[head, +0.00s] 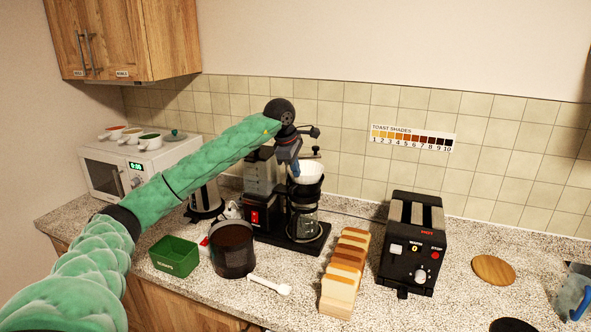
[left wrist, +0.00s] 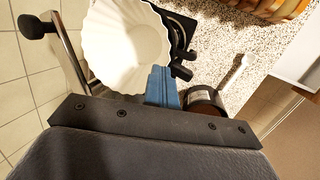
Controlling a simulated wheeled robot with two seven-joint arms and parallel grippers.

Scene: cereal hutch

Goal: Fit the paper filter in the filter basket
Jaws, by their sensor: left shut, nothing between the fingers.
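The white fluted paper filter (head: 306,171) sits at the top of the black filter basket (head: 305,194) on the coffee maker (head: 262,187). Its rim stands above the basket. In the left wrist view the filter (left wrist: 125,45) is open and empty inside, near the top. My left gripper (head: 292,166) is at the filter's near left rim, with its blue fingers (left wrist: 163,88) shut and nothing between them. Whether the fingertips touch the paper I cannot tell. How deep the filter sits is partly hidden by the gripper. My right gripper is not in view.
A glass carafe (head: 304,226) stands under the basket. A dark canister (head: 232,250), green box (head: 174,257) and white scoop (head: 271,286) are in front. Bread slices (head: 343,275) and a toaster (head: 412,243) stand to the right. A metal lever (left wrist: 62,55) is beside the filter.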

